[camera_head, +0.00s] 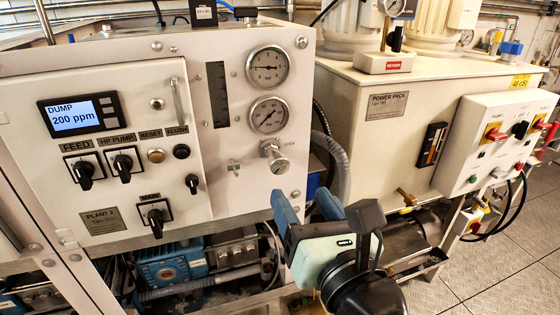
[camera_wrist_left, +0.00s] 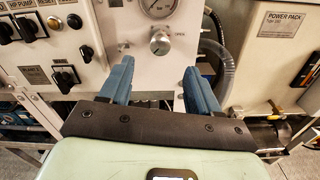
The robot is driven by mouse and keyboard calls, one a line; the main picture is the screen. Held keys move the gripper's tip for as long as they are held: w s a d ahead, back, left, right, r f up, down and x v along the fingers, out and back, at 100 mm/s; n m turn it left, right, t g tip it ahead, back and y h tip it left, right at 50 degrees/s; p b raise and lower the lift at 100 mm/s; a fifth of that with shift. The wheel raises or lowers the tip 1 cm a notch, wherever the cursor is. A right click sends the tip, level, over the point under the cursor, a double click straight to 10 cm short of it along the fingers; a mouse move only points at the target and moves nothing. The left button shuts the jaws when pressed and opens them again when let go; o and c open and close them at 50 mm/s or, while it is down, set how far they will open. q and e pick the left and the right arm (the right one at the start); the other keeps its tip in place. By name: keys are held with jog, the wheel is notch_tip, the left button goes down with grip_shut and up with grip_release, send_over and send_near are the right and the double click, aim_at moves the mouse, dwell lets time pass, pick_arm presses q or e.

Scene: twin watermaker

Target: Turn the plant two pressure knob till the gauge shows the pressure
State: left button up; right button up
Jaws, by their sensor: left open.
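The plant two panel (camera_head: 120,205) is white, with a "PLANT 2" plate. Its silver pressure knob (camera_head: 274,156) sits below two round gauges, the upper gauge (camera_head: 267,66) and the lower gauge (camera_head: 268,115). The needle readings are too small to tell exactly. My left gripper (camera_head: 306,205) is open and empty, its blue fingers pointing at the panel, below and in front of the knob. In the left wrist view the knob (camera_wrist_left: 160,41) shows between and just beyond the fingertips of my left gripper (camera_wrist_left: 157,66), apart from them. My right gripper is not in view.
Left of the gauges are a display (camera_head: 78,117) reading "DUMP 200 ppm", black switches and a door handle (camera_head: 177,102). A grey hose (camera_head: 335,160) runs just right of the knob. The power pack (camera_head: 380,125) stands to the right. Pumps and pipes lie below the panel.

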aim_at(281, 165)
pick_arm(q)
jog(key=p+x, duration=0.1)
jog(key=x, duration=1)
jog(key=shift+w+f, duration=0.1)
jog(key=shift+w, duration=0.05)
jog(key=c, duration=1)
